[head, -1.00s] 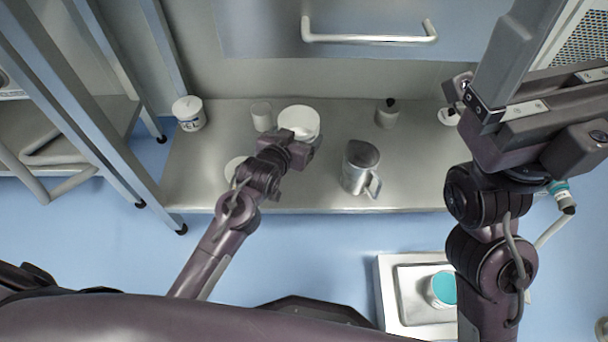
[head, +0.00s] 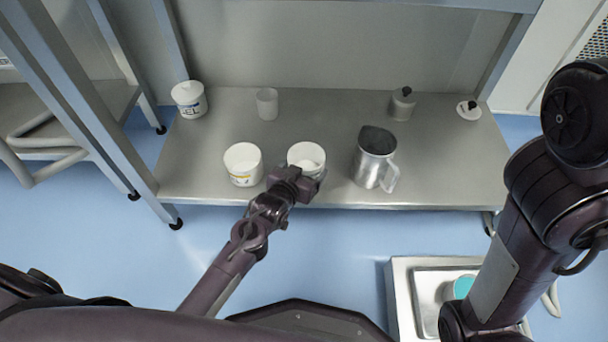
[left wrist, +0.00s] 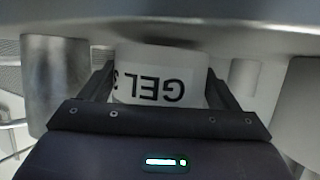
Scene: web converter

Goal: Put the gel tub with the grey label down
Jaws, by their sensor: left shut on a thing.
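The gel tub (head: 306,156) is a white round tub near the front of the steel shelf (head: 225,180). In the left wrist view the tub (left wrist: 165,60) shows upside down, with black "GEL" letters on a pale grey label. My left gripper (head: 308,176) is shut on it from the front, one finger on each side. The tub's base is near the shelf surface; I cannot tell whether it touches. My right arm shows at the right, but its gripper is out of view.
A white tub with a yellowish mark (head: 243,163) stands just left of the held tub. A steel jug (head: 374,160) stands to its right. Behind are another white tub (head: 189,98), a beaker (head: 267,103), a grey bottle (head: 402,103) and a white lid-like piece (head: 468,110).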

